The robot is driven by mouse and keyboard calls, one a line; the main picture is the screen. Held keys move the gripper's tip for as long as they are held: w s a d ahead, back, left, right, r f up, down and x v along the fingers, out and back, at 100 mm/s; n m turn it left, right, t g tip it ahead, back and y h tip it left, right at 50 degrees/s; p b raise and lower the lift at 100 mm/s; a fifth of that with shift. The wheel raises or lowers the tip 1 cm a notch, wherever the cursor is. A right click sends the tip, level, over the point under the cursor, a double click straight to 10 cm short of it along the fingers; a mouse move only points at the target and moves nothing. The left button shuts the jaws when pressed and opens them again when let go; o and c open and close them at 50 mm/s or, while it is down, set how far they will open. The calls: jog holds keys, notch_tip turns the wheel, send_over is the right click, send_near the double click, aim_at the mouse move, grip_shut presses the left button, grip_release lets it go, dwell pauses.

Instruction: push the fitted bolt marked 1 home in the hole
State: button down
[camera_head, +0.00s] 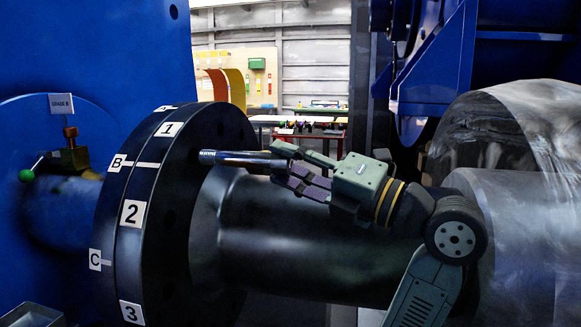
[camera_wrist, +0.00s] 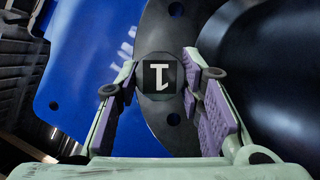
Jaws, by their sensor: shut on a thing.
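The bolt (camera_head: 243,159) is a long metal rod, held roughly level between my gripper and the dark flange (camera_head: 178,215). Its far end overlaps the flange face in the head view; I cannot tell whether it is inside a hole. In the wrist view the bolt's round dark end (camera_wrist: 160,76) faces me, with a square label that reads as a 1, turned over. My gripper (camera_head: 281,164) is shut on the bolt's near end. In the wrist view its purple-padded fingers stand on both sides of that end. The hole behind the bolt is hidden there.
The flange rim carries labels 1 (camera_head: 168,129), 2 (camera_head: 132,213) and 3 (camera_head: 131,312). A thick dark shaft (camera_head: 300,245) runs right from the flange, below my gripper. A large shiny cylinder (camera_head: 530,130) stands at the right. Blue machine housing (camera_head: 95,50) lies behind the flange.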

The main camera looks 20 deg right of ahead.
aim_at(210, 160)
jog(key=shift+w+a+r+b, duration=0.1)
jog(key=shift+w+a+b, duration=0.4)
jog(key=shift+w+a, duration=1.05)
jog(key=shift+w+a+f+b, duration=0.1)
jog(key=shift+w+a+b, duration=0.65)
jog(key=shift+a, duration=1.4)
jog(key=shift+w+a+r+b, duration=0.1)
jog(key=shift+w+a+b, duration=0.15)
jog(key=shift+w+a, duration=1.4)
dwell(0.9)
jog(key=c, duration=1)
grip_release()
jog(key=shift+s+a, duration=0.2)
jog(key=v, duration=1.2)
